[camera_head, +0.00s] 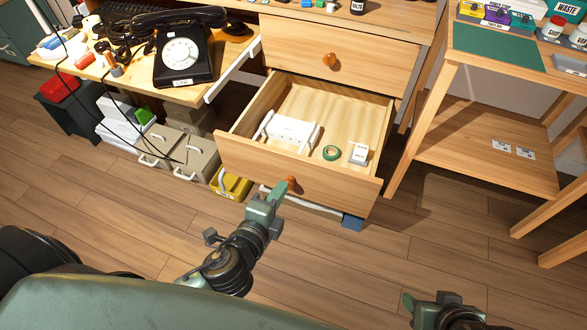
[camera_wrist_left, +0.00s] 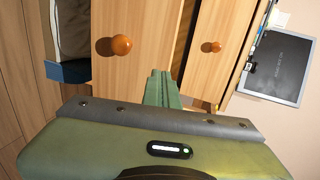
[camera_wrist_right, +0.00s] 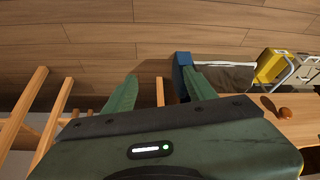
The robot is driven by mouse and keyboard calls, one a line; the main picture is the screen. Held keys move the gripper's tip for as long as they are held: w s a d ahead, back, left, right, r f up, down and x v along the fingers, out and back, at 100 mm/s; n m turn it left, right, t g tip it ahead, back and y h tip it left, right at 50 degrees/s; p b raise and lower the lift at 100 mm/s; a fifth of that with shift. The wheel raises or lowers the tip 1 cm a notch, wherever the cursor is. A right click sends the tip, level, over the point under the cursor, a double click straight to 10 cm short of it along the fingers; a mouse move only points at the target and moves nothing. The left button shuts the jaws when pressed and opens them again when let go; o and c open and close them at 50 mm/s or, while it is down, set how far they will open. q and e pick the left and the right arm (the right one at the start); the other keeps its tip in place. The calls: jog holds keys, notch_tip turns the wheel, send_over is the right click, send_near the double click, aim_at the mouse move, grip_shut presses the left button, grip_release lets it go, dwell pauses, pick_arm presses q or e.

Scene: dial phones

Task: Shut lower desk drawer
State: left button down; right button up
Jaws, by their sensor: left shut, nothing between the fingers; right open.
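The lower desk drawer (camera_head: 255,165) is pulled well out, with its wooden front facing me and an orange-brown knob (camera_head: 292,182). Inside lie a white router (camera_head: 290,130), a green tape roll (camera_head: 332,153) and a small white box (camera_head: 359,154). My left gripper (camera_head: 277,190) is shut and empty, in front of the drawer front beside the knob; I cannot tell whether it touches. The left wrist view shows the knob (camera_wrist_left: 121,44) left of the shut fingers (camera_wrist_left: 160,82). My right gripper (camera_head: 427,298) is open and empty over the floor, apart from the drawer.
The upper drawer (camera_head: 345,42) is shut. A black dial phone (camera_head: 183,57) sits on a pulled-out tray at the left. Grey file boxes (camera_head: 190,155) and a yellow box (camera_head: 231,185) stand on the floor left of the drawer. A wooden side table (camera_head: 480,140) stands at the right.

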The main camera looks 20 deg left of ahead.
aim_at(297, 161)
pick_arm(q)
jog(key=x, duration=0.5)
jog(key=b+x, duration=0.1)
jog(key=x, duration=0.1)
jog(key=shift+w+r, duration=0.25)
jog(key=shift+w, duration=0.55)
pick_arm(e)
jog(key=w+a+r+t+y, duration=0.1)
jog(key=w+a+r+t, duration=0.1)
jog(key=w, duration=0.4)
jog(key=shift+r+t, duration=0.45)
jog(key=shift+t, duration=0.25)
